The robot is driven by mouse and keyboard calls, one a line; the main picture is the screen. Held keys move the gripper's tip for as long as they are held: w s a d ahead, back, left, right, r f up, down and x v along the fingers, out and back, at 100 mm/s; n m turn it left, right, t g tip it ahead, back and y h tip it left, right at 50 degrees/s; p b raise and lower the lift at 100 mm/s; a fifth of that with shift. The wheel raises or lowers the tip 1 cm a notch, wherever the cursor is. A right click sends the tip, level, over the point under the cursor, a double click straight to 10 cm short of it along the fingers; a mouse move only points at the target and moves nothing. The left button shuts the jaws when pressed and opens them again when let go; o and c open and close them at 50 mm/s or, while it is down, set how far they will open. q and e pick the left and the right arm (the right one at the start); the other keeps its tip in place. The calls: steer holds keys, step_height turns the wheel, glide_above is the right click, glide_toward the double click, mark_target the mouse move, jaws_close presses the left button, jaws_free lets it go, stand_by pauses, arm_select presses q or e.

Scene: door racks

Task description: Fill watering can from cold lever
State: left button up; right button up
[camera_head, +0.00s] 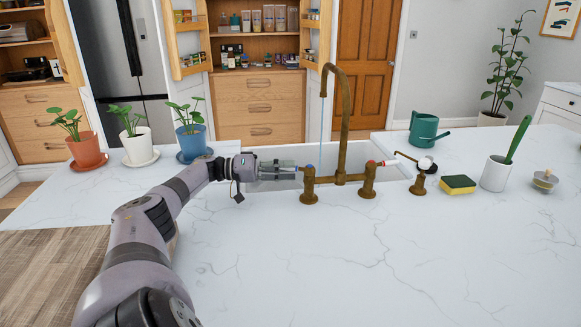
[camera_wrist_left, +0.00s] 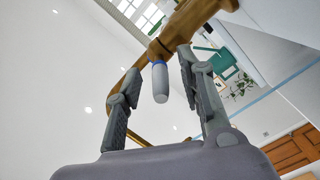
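The brass tap (camera_head: 345,130) stands at the near edge of the sink. Its cold lever, grey with a blue ring (camera_wrist_left: 160,82), points toward my left gripper (camera_head: 291,171). In the left wrist view the two fingers of this gripper (camera_wrist_left: 158,72) are apart, with the lever between them and a gap on each side. A thin blue stream of water (camera_head: 322,125) falls from the spout into the sink. The green watering can (camera_head: 424,130) stands on the counter behind and right of the tap, away from the stream. My right gripper is not in view.
The white sink (camera_head: 268,184) lies behind the tap. The red-ringed hot lever (camera_head: 383,163), a yellow sponge (camera_head: 458,184) and a white pot with a green-handled brush (camera_head: 496,174) are to the right. Potted plants (camera_head: 133,135) stand at left. The front counter is clear.

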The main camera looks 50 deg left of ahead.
arm_select(q)
steer(key=v, duration=0.6)
